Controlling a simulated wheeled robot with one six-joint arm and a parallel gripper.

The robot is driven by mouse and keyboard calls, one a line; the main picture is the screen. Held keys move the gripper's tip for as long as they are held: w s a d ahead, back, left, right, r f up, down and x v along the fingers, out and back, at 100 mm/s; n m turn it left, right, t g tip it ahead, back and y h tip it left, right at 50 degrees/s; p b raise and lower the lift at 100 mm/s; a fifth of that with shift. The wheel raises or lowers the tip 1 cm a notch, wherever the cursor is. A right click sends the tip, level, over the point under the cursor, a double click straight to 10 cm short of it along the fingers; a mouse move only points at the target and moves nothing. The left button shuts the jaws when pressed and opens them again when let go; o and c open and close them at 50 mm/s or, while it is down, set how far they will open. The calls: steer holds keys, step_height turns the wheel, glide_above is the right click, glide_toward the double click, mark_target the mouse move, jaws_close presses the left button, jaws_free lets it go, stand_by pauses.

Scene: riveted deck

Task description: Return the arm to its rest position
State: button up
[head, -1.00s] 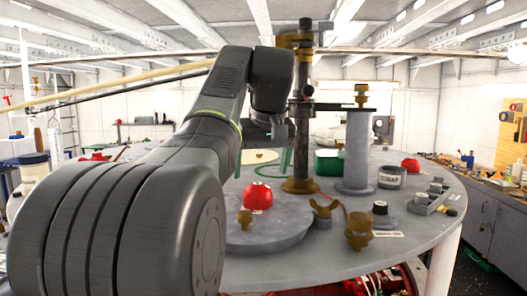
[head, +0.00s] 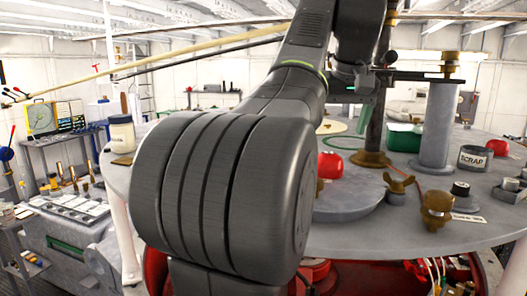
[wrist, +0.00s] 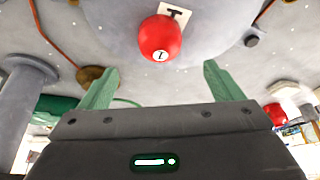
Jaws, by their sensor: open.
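My gripper (wrist: 160,88) is open and empty; its two green fingers stand wide apart in the wrist view. In the head view its green fingers (head: 366,110) hang above the round grey table (head: 400,238), behind my dark arm. A red rounded object (wrist: 160,38) marked "1" is on the table surface beyond the gap between the fingers, apart from them. A red dome (head: 330,165) shows on the table in the head view, partly hidden by my arm. My arm is bent, with its elbow high.
A brown post (head: 373,130) with a dark crossbar stands close to my gripper. A grey pillar (head: 436,125), a scrap tin (head: 475,158), a green box (head: 404,138) and brass fittings (head: 436,205) stand on the table. A workbench (head: 70,215) is at left.

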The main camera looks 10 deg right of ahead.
mark_target(329, 153)
steer(key=x, duration=0.9)
steer(key=shift+w+f+p, duration=0.1)
steer(key=shift+f+p, duration=0.2)
steer(key=shift+f, duration=0.05)
steer(key=shift+w, duration=0.1)
steer(key=shift+r, duration=1.05)
steer(key=shift+f, duration=0.1)
